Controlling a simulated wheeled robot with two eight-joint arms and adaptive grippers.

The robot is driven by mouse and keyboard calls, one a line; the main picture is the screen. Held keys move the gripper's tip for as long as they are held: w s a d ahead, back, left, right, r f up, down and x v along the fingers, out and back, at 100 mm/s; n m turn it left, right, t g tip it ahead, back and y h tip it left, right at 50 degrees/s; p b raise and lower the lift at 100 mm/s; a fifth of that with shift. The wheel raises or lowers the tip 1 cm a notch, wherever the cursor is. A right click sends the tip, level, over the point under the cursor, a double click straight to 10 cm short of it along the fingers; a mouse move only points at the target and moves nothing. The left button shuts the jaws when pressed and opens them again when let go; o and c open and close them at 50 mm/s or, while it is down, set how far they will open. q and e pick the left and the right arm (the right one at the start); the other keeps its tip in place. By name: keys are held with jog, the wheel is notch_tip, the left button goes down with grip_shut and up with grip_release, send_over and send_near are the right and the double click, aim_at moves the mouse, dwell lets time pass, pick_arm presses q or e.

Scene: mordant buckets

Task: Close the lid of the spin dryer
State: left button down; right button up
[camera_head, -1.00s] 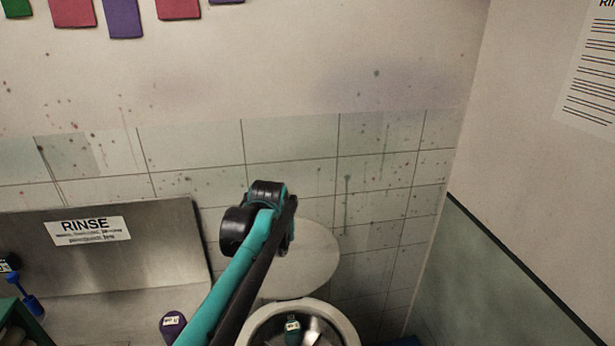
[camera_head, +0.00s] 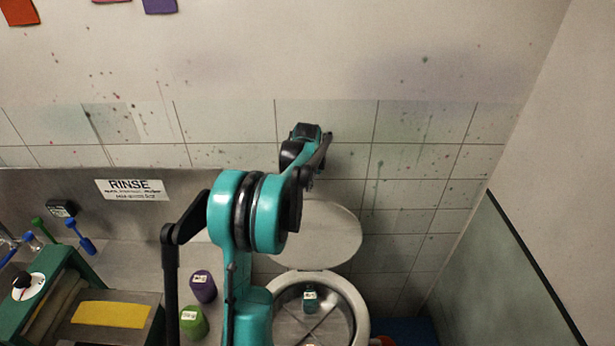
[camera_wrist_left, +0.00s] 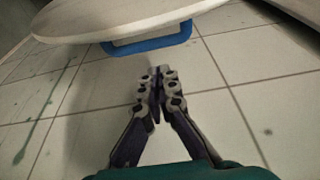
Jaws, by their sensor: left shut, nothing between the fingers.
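The spin dryer (camera_head: 359,310) stands at the bottom of the head view. Its round pale lid (camera_head: 335,238) is raised at the back, near the tiled wall, so the drum is open. My left gripper (camera_head: 322,152) is high above the lid's upper edge, partly hidden by its own wrist. In the left wrist view the gripper (camera_wrist_left: 156,76) is shut and empty. There the lid (camera_wrist_left: 75,22) and its blue handle (camera_wrist_left: 148,42) lie just beyond the fingertips, apparently apart from them. My right gripper is out of view.
A labelled teal container (camera_head: 310,299) sits in the drum. Purple (camera_head: 203,286) and green (camera_head: 194,322) containers stand left of my arm. A steel sink back with a RINSE sign (camera_head: 130,189) is at left. A wall closes the right side.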

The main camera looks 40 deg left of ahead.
pick_arm(q)
jog(key=shift+s+d+f, duration=0.15)
jog(key=shift+s+f, duration=0.05)
jog(key=shift+f, duration=0.25)
jog(key=s+d, duration=0.2)
jog(key=shift+s+p, duration=0.3)
jog(key=shift+p, duration=0.1)
jog(key=shift+d+r, duration=0.1)
jog(key=shift+d, duration=0.05)
